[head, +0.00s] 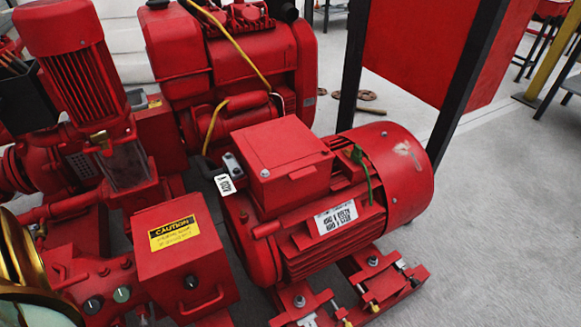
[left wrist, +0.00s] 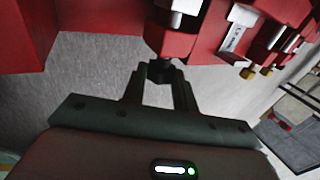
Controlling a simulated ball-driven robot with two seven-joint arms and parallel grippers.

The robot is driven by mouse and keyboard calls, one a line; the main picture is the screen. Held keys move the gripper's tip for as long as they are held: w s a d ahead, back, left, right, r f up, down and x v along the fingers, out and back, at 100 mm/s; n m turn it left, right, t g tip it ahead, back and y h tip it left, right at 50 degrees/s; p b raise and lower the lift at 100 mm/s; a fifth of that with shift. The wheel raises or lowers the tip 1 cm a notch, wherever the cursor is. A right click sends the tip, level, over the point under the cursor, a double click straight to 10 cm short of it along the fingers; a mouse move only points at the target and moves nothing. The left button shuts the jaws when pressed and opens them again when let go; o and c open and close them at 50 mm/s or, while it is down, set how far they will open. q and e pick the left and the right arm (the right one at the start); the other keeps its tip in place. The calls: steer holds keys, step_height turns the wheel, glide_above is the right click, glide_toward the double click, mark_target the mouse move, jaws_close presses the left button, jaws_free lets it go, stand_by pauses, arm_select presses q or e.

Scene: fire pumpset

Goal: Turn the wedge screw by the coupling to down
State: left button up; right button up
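In the left wrist view, my left gripper (left wrist: 160,76) points at a dark screw head (left wrist: 159,68) under the edge of a red motor foot. Its two fingers stand close on either side of the head, which fills the gap between the tips; they look shut on it. I take this head for the wedge screw; its turned position cannot be read. In the head view, the red motor (head: 300,215) stands on its feet, with the near foot (head: 302,303) at the bottom edge. The coupling is not clearly seen. Neither gripper shows in the head view.
A red control box (head: 190,270) with a caution label stands left of the motor. Brass-tipped screws (head: 374,308) stick out from the motor base; similar tips (left wrist: 248,72) show right of my gripper. Grey floor (head: 490,220) is clear to the right.

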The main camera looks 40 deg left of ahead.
arm_select(q)
steer(key=shift+s+a+f+t+h+b, duration=0.2)
steer(key=shift+t+h+b, duration=0.1)
steer(key=shift+t, duration=0.5)
steer(key=shift+t+h, duration=0.3)
steer(key=shift+t, duration=0.6)
steer(key=shift+s+t, duration=0.1)
steer(key=shift+t, duration=0.2)
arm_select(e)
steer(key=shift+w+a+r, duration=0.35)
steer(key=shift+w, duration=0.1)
arm_select(q)
steer(key=o, duration=1)
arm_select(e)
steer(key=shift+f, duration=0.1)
arm_select(q)
steer(key=shift+d, duration=0.1)
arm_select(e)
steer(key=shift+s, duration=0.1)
